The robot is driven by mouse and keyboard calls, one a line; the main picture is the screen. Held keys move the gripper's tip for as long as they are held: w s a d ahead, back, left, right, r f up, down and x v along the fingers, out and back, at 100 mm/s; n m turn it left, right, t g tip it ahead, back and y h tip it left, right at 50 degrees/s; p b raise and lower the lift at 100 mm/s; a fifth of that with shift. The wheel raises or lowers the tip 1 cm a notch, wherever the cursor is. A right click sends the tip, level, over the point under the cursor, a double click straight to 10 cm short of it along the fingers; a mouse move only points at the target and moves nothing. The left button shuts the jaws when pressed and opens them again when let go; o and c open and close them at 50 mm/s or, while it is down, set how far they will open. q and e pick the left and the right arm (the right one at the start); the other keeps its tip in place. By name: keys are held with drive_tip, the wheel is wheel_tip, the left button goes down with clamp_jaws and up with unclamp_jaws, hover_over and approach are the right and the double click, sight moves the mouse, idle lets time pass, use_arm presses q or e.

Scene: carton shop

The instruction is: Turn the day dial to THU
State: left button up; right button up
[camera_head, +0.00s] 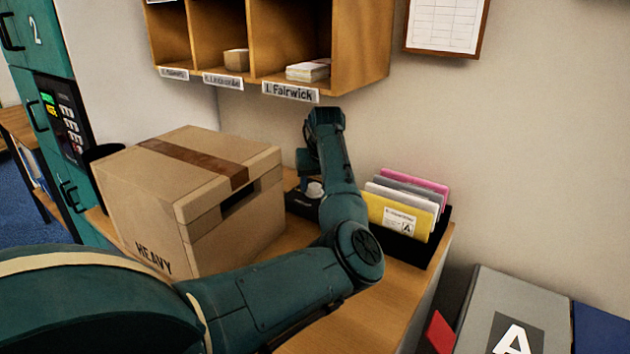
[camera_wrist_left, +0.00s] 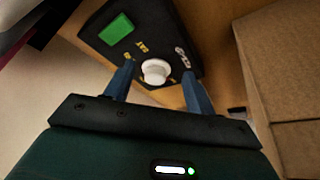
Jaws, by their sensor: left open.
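The day dial is a white round knob (camera_wrist_left: 156,70) on a black panel box (camera_wrist_left: 163,18) with a green patch (camera_wrist_left: 116,29) and small yellow and white labels around the knob. In the head view the knob (camera_head: 315,189) and box (camera_head: 302,205) sit on the wooden counter, partly hidden by my arm. My left gripper (camera_wrist_left: 158,72) is open over the box, with one blue finger on each side of the knob. Finger contact cannot be told. My right gripper is not in view.
A large carton marked HEAVY (camera_head: 150,215) stands close left of the dial box. A black rack with coloured folders (camera_head: 400,208) stands to the right. Wooden pigeonholes (camera_head: 362,50) hang above. A grey box marked A (camera_head: 540,300) is at the lower right.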

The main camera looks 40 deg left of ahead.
sight(315, 186)
use_arm(q)
drive_tip(key=w+a, duration=0.2)
drive_tip(key=a, duration=0.1)
drive_tip(key=shift+w+a, duration=0.1)
drive_tip(key=shift+w, duration=0.15)
drive_tip(key=shift+x, duration=1.55)
